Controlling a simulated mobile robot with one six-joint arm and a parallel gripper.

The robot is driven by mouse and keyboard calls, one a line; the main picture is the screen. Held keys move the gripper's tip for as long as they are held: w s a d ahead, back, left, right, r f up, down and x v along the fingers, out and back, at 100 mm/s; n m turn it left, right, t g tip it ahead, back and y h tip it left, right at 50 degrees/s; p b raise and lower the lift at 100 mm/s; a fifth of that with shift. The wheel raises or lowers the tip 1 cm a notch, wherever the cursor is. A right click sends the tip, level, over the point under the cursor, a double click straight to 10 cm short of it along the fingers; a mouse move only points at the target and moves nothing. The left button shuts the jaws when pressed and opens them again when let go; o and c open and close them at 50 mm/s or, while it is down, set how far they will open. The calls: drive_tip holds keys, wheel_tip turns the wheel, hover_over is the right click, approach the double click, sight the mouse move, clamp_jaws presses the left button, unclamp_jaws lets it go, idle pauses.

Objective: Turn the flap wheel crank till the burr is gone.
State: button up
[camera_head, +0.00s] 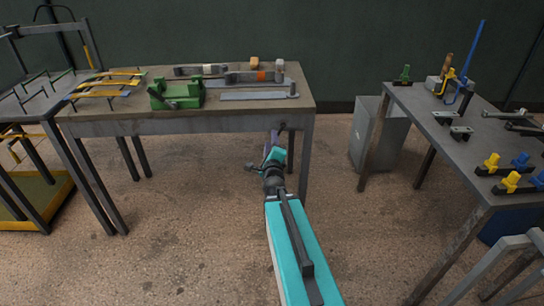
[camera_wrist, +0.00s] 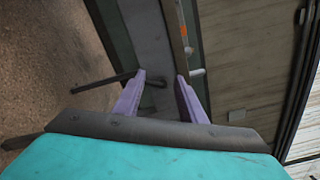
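My gripper (camera_head: 272,140) reaches forward to the front of the grey workbench (camera_head: 215,123), near its right end. In the wrist view my gripper (camera_wrist: 160,77) has its two purple fingers apart. A short dark piece (camera_wrist: 157,83) shows in the gap between them, against the bench's grey front; I cannot tell whether it is the crank or whether a finger touches it. In the head view a small dark part (camera_head: 284,127) sits at the bench front beside the fingers. I cannot clearly make out the flap wheel or the burr.
A green vise-like block (camera_head: 177,93) and flat metal plates (camera_head: 260,96) lie on the bench. A rack table (camera_head: 45,100) stands at left. A right table (camera_head: 470,150) carries yellow and blue pieces. A grey cabinet (camera_head: 378,135) stands between. The floor is clear.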

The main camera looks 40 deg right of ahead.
drive_tip(key=shift+s+a+p, duration=0.2)
drive_tip(key=shift+s+p, duration=0.2)
drive_tip(key=shift+p, duration=1.7)
drive_tip(key=shift+s+a+r+p, duration=0.15)
drive_tip(key=shift+s+a+p, duration=0.35)
drive_tip(key=shift+p, duration=1.6)
drive_tip(key=shift+s, duration=0.1)
drive_tip(key=shift+p+v, duration=1.55)
drive_tip(key=shift+p, duration=0.5)
drive_tip(key=shift+p+v, duration=0.9)
drive_tip(key=shift+p, duration=0.6)
drive_tip(key=p+v, duration=0.3)
drive_tip(key=p, duration=0.1)
